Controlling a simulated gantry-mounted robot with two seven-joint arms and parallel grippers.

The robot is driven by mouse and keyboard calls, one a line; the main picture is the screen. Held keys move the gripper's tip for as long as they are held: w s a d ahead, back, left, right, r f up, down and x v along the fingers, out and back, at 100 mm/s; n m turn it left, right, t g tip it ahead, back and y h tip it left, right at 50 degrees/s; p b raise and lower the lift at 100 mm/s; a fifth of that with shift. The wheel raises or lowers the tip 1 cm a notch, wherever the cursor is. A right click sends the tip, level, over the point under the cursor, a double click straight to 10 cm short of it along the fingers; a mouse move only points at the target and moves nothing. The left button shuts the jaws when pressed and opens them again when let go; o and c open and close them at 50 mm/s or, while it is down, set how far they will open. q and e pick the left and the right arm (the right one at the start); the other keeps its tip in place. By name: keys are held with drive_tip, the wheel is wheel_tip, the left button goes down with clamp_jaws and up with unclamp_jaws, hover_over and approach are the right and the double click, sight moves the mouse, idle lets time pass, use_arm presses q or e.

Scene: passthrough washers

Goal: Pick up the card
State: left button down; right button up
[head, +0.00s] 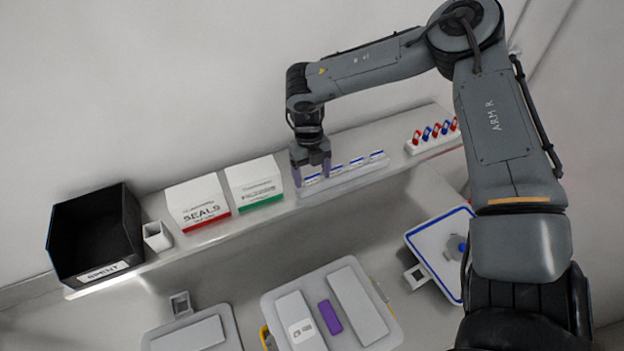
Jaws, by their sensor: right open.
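My right gripper (312,174) hangs over the shelf, pointing down, with its fingers apart. Its purple-tipped fingers stand at the left end of a white rack (345,181) that holds several small white and blue pieces (337,170). One such piece (313,179) shows between the fingers; I cannot tell whether they touch it. A small white card-like piece with dark print (301,331) lies on the left panel of the grey case below. I cannot tell which of these is the card. My left gripper is out of view.
On the shelf (225,231) stand a black SPENT bin (95,235), a small white cup (157,237), a SEALS box (198,202), a green-striped box (254,184) and a rack of red and blue pieces (433,134). Below lie a case with a purple block (330,317) and a blue-edged panel (433,238).

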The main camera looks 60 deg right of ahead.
drive_tip(key=shift+f, duration=0.2)
drive_tip(key=c, duration=1.1)
drive_tip(key=shift+r, duration=0.1)
